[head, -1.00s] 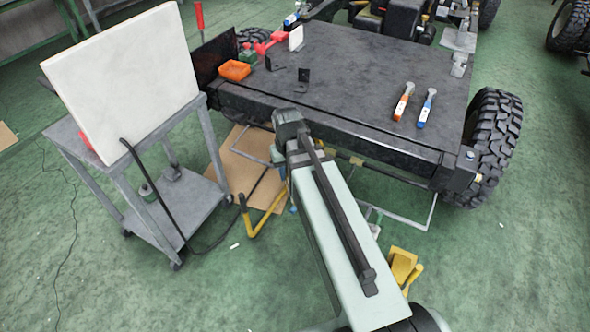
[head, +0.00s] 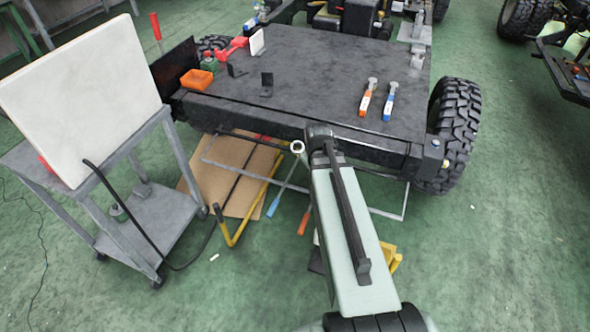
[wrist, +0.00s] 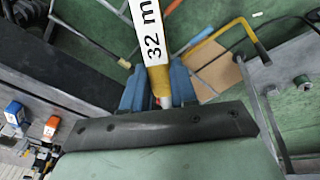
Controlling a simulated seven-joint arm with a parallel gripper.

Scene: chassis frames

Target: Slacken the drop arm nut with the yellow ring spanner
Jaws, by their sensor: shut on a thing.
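In the wrist view my gripper (wrist: 158,88) has its blue fingers shut on the yellow ring spanner (wrist: 158,78). The spanner shows a yellow end and a white label reading "32 m", and its shank runs up out of the frame. In the head view my forearm hides the fingers and most of the spanner. A pale ring (head: 298,147) shows just left of my wrist, below the front beam; I cannot tell if it is the spanner's end. I cannot make out the drop arm nut in either view.
The chassis's black deck (head: 310,75) carries orange and blue tools (head: 377,98) and an orange tray (head: 198,80). A grey trolley (head: 150,215) with a white panel stands left. A yellow bent bar (head: 232,240) and cardboard (head: 215,185) are below the front beam.

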